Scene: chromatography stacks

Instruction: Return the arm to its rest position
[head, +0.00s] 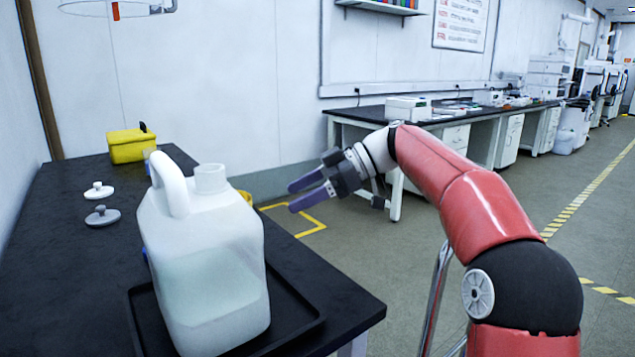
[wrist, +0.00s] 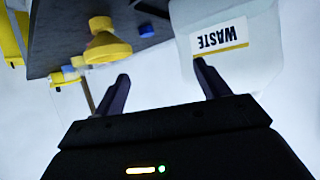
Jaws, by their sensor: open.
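My gripper (head: 307,193) is at the end of my bent red arm, held in the air to the right of the white jug (head: 207,275). Its two dark fingers are apart, with nothing between them. In the wrist view my gripper (wrist: 160,75) is also open and empty. The jug shows there at the upper right, with an upside-down WASTE label (wrist: 219,38). The right finger overlaps the jug's edge in that view; I cannot tell the distance.
The jug stands on a black tray (head: 302,317) on the dark table (head: 65,245). Two lids (head: 101,215) and a yellow box (head: 130,146) lie to its left. The wrist view shows a yellow funnel-like piece (wrist: 106,45) and a blue cap (wrist: 146,31). Open floor (head: 400,265) lies right of the table.

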